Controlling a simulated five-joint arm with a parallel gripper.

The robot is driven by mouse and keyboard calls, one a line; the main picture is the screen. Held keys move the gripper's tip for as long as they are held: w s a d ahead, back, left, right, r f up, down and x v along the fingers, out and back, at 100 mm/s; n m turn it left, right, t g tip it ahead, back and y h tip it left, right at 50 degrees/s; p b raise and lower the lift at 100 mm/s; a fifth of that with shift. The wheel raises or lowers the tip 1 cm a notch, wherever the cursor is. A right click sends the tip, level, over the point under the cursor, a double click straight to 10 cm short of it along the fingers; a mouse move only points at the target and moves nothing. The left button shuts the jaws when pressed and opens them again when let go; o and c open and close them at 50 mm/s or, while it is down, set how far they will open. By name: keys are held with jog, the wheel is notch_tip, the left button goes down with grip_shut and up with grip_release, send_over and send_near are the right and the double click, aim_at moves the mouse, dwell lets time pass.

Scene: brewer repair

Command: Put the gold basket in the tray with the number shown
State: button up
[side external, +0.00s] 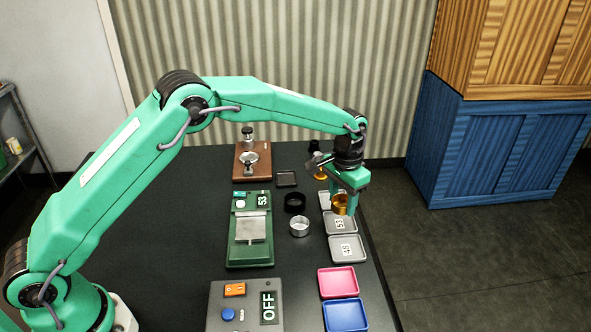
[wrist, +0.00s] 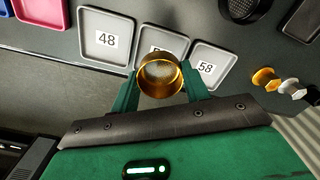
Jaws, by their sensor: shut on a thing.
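My gripper (side external: 343,198) is shut on the gold basket (side external: 341,206) and holds it above the row of grey trays. In the wrist view the gold basket (wrist: 160,76) sits between the two green fingers (wrist: 160,88). The green scale (side external: 249,250) has a display (side external: 262,201) that reads 53. The middle grey tray (side external: 329,231) carries a label that appears to read 53; the basket partly hides that label in the wrist view. The tray labelled 48 (wrist: 86,52) is on one side of it, and the tray labelled 58 (wrist: 222,53) is on the other.
A pink tray (side external: 338,281) and a blue tray (side external: 343,315) are nearer the camera. A grey box (side external: 226,294) shows OFF. A wooden stand (side external: 252,175) is at the back.

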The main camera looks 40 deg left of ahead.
aim_at(341, 211)
jog(key=shift+f, duration=1.5)
jog(key=shift+f, duration=0.6)
jog(key=o, duration=1.1)
jog(key=shift+c, duration=0.2)
notch_tip(341, 211, up, 13)
jog(key=shift+r, duration=0.15)
